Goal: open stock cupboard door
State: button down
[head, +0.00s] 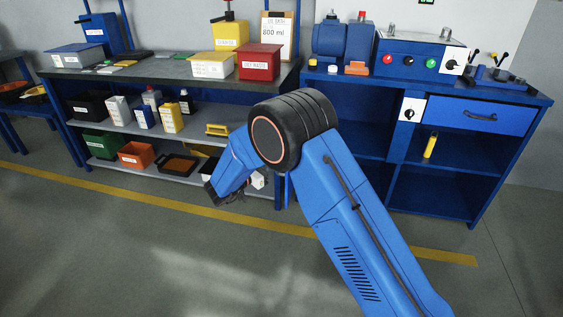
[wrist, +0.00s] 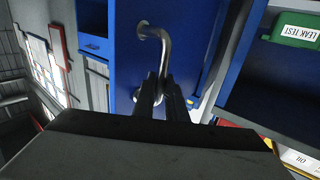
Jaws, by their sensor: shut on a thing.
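In the wrist view a blue cupboard door (wrist: 195,25) fills the upper middle, with a bent silver bar handle (wrist: 163,44) on it. My gripper (wrist: 162,88) has its two dark fingers closed on the lower part of the handle. An opening with shelves shows to the right of the door panel; I cannot tell how far the door is swung. In the head view my arm hides the door and handle, and my gripper is low beside the left shelves, mostly hidden.
A green bin (wrist: 297,28) labelled LEAK TEST stands on a shelf right of the door. In the head view a shelved workbench (head: 150,70) with bins stands left and a blue machine bench (head: 430,185) right. The floor in front is clear.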

dwell(0.3)
jog(key=c, duration=1.9)
grip_release()
jog(key=shift+c, duration=0.2)
jog(key=shift+a, duration=0.1)
jog(key=v, duration=1.7)
jog(key=shift+s+a, duration=0.1)
